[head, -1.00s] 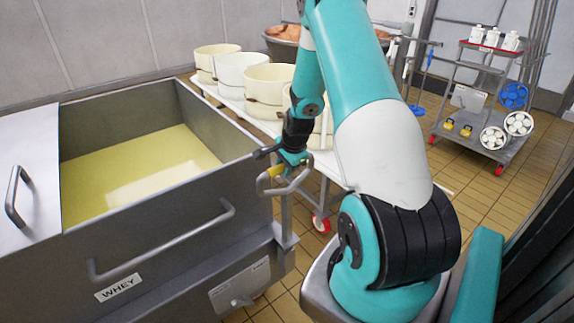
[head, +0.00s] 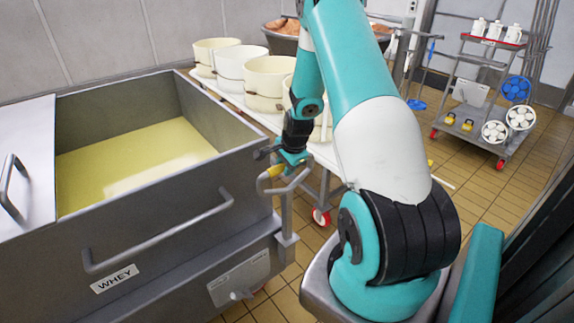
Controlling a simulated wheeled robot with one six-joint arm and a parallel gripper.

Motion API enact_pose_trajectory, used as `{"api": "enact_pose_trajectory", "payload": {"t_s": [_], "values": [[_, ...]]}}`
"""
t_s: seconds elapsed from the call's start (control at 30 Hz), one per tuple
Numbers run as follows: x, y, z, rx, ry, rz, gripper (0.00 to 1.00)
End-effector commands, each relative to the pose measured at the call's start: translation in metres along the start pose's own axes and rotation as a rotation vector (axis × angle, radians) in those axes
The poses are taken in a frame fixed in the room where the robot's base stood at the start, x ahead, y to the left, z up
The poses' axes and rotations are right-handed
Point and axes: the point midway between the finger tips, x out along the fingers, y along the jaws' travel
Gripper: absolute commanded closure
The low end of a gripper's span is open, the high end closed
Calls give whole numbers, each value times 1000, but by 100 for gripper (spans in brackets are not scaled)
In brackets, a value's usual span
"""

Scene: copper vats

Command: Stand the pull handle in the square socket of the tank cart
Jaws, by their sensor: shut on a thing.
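The tank cart (head: 160,235) is a grey steel tank of pale yellow whey on the left, with a WHEY label on its near side. My gripper (head: 287,160) is just off the tank's right corner, shut on the pull handle (head: 291,184). The handle is a grey bent tube with a yellow part by the jaws, and its shank hangs down upright. The square socket (head: 287,241) appears as a grey bracket at the cart's lower right corner, directly below the shank in the picture. I cannot tell whether the shank's foot is inside it or just above it.
A white table (head: 240,102) with several cream tubs stands behind the tank. A grey trolley (head: 470,130) with bottles and round parts stands at the back right. Tiled floor (head: 460,205) lies open between trolley and my arm.

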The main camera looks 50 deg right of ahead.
Motion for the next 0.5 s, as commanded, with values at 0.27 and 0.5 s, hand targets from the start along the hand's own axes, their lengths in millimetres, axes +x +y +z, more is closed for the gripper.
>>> {"api": "enact_pose_trajectory", "payload": {"t_s": [0.27,0.5], "values": [[-1,-2,0,-1,1,-4,57],[-1,-1,0,0,1,-2,43]]}}
